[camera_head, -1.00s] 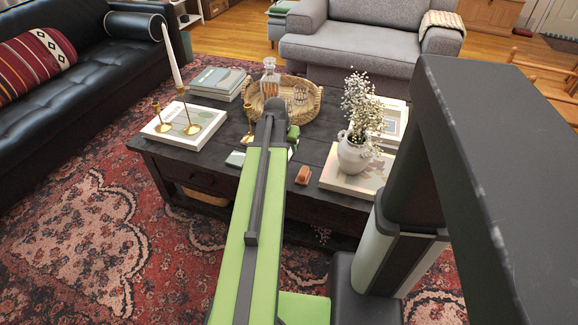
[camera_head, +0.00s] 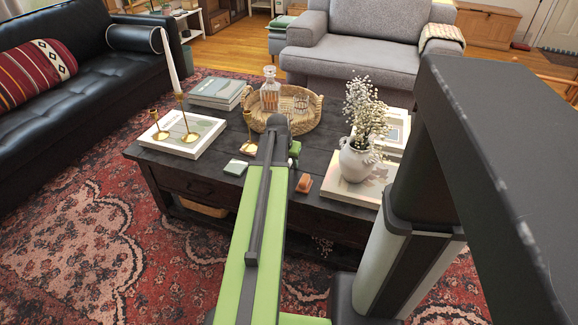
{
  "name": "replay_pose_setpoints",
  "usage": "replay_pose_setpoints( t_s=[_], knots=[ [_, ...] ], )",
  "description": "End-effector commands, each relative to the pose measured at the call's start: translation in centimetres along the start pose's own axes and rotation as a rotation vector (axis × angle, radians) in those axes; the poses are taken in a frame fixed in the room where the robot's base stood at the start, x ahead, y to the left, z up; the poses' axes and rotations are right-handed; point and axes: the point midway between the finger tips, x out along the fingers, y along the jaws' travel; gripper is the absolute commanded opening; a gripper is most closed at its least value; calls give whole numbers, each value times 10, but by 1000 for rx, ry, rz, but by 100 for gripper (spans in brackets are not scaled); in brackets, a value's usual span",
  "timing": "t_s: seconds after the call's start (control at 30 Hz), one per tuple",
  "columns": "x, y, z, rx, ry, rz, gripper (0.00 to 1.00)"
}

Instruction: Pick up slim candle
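A slim white candle (camera_head: 171,66) stands upright in a tall brass candlestick (camera_head: 182,115). The candlestick rests on a white book (camera_head: 180,134) at the left of the dark coffee table (camera_head: 139,152). A shorter brass holder beside it shows no candle. My green arm reaches forward over the table's front edge, to the right of the candle and apart from it. My gripper is at the arm's far end and is mostly hidden by the arm, so its fingers cannot be made out.
A wicker tray (camera_head: 308,122) with a glass decanter (camera_head: 270,88) stands behind my arm's end. A white vase of flowers (camera_head: 356,160) is at the right. Stacked books (camera_head: 216,91) lie behind the candlestick. A black sofa (camera_head: 75,95) is at the left.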

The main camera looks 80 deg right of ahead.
Motion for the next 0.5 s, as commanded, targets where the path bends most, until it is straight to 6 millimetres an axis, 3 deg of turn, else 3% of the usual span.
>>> replay_pose_setpoints(
  t_s=[0.07, 0.37, 0.5],
  knots=[
    [1, 0, 1, 0, 0, 0, 41],
    [1, 0, 0, 0, 0, 0, 2],
    [1, 0, 0, 0, 0, 0, 0]
  ],
)
